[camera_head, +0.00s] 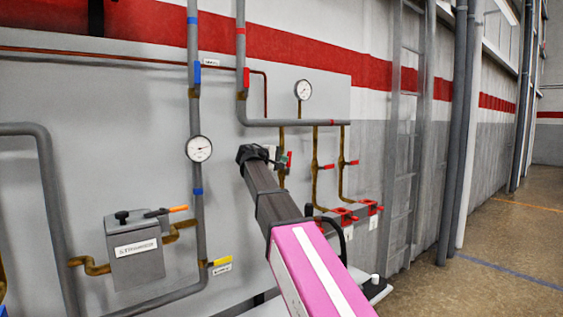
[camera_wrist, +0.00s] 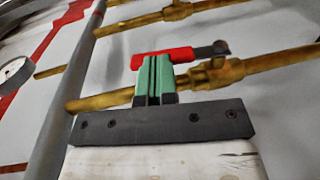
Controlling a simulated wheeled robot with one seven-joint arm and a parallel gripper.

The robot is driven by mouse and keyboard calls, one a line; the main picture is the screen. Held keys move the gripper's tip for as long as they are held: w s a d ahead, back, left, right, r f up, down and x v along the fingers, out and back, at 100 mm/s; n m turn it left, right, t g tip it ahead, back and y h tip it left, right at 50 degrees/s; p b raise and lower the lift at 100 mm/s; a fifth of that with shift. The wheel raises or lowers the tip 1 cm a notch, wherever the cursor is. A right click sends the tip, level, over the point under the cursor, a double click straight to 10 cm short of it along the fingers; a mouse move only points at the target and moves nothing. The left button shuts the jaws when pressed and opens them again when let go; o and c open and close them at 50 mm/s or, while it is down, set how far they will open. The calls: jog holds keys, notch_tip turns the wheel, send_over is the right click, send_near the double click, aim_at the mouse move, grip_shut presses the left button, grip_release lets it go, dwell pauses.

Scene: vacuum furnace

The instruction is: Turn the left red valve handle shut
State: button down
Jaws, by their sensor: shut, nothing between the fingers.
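The left red valve handle (camera_head: 289,158) is on the leftmost of several brass branch pipes. In the wrist view this handle (camera_wrist: 180,55) lies roughly along its brass pipe (camera_wrist: 100,101), its dark end beside the brass valve body (camera_wrist: 218,74). My gripper (camera_head: 284,159) is at the handle in the head view. In the wrist view its green fingers (camera_wrist: 154,62) are together, with their tips at the red part of the handle. The fingers overlap part of it; whether they touch it I cannot tell.
Two other red handles (camera_head: 327,166) (camera_head: 353,162) stick out sideways from the brass pipes to the right. A grey pipe (camera_head: 300,122) runs above, with a gauge (camera_head: 303,90) over it. A ladder (camera_head: 403,150) stands further right. Open floor (camera_head: 500,245) lies at right.

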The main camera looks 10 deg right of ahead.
aim_at(288, 153)
jog(key=shift+w+d+r+g+y, duration=0.3)
jog(key=shift+w+d+g+y, duration=0.2)
jog(key=shift+d+g+y, duration=0.45)
jog(key=shift+w+d+t+y, duration=0.1)
jog(key=shift+t+y, duration=0.15)
jog(key=shift+d, duration=0.1)
jog(key=shift+w+r, duration=0.1)
jog(key=shift+r, duration=0.05)
jog(key=shift+r, duration=0.6)
jog(key=s+a, duration=0.6)
jog(key=a, duration=0.5)
jog(key=shift+s+a+r, duration=0.15)
jog(key=shift+s+r, duration=0.1)
jog(key=shift+s, duration=0.05)
